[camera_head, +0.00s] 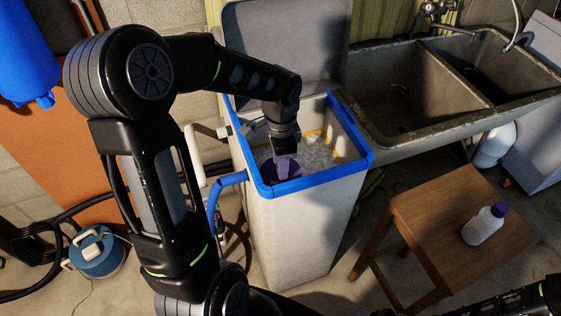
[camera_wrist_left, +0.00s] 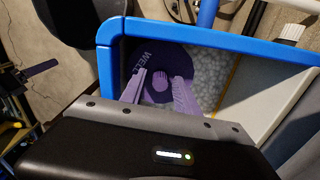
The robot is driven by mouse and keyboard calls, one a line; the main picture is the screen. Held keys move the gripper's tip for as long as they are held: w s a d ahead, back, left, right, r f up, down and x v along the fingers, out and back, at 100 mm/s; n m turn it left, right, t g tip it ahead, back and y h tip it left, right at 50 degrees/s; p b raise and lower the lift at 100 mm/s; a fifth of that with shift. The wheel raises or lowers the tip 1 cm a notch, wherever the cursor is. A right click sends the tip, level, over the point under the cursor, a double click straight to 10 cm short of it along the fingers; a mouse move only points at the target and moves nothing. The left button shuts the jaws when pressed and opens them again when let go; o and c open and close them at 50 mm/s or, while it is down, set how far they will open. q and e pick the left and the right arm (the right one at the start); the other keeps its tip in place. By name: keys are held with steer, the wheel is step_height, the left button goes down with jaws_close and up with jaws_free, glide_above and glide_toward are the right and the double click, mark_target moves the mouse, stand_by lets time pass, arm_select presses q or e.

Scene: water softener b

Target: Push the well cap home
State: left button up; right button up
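The well cap (camera_wrist_left: 172,58) is a dark purple disc with a raised knob at its middle and the letters "WELL" partly visible. It sits inside the softener cabinet (camera_head: 305,228), in the near left corner within the blue rim. In the head view the cap (camera_head: 268,168) is mostly hidden by my left gripper (camera_head: 284,168). My left gripper (camera_wrist_left: 160,98) points down over the cap with its fingers apart, one on each side of the knob. Whether the fingertips touch the cap cannot be told. My right gripper is not seen; only part of my right arm shows at the lower right.
White salt pellets (camera_head: 318,150) lie beside the cap. The grey lid (camera_head: 285,45) stands open behind. A stone sink (camera_head: 400,95) is close on the right. A wooden stool (camera_head: 425,215) carries a white bottle (camera_head: 483,226) with a purple cap. Pipes run along the cabinet's left side.

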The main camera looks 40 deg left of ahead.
arm_select(q)
steer(key=shift+o, duration=0.7)
steer(key=shift+r+b, duration=0.4)
steer(key=shift+r, duration=3.55)
